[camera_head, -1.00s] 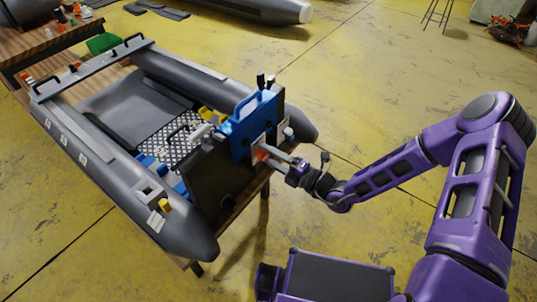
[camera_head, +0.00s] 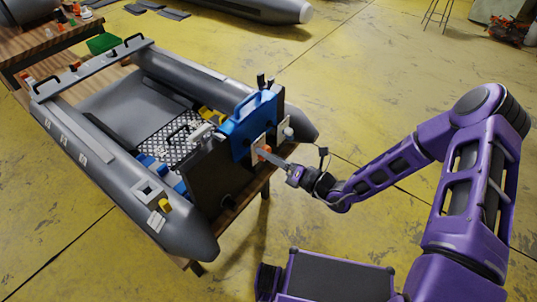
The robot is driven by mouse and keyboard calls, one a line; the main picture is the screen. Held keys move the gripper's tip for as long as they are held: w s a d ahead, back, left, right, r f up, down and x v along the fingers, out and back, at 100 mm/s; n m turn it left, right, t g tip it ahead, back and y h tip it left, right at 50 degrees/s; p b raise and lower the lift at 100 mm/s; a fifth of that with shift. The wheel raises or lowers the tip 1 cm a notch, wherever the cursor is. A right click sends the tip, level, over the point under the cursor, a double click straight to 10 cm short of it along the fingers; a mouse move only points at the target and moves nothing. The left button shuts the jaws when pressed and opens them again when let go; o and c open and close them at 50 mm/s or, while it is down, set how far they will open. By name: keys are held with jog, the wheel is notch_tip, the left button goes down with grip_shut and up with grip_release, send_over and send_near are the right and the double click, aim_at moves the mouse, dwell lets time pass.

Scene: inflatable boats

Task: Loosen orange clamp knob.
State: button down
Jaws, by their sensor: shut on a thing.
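The orange clamp knob (camera_head: 264,150) shows as a small orange patch on the outer face of the blue clamp bracket (camera_head: 248,122). The bracket sits over the dark transom board (camera_head: 215,182) at the end of the grey inflatable boat (camera_head: 85,140). My gripper (camera_head: 267,154) reaches in from the right with its fingers at the knob. The fingers are shut on the knob, and they partly hide it. How far the knob is turned cannot be made out.
The boat rests on a wooden table (camera_head: 228,217). A perforated grey panel (camera_head: 172,140) and small blue and yellow parts lie inside the boat. A green bin (camera_head: 102,44) stands at the back left.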

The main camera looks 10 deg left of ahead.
jog(key=n, duration=0.7)
jog(key=shift+c, duration=1.6)
grip_release()
jog(key=v, duration=0.8)
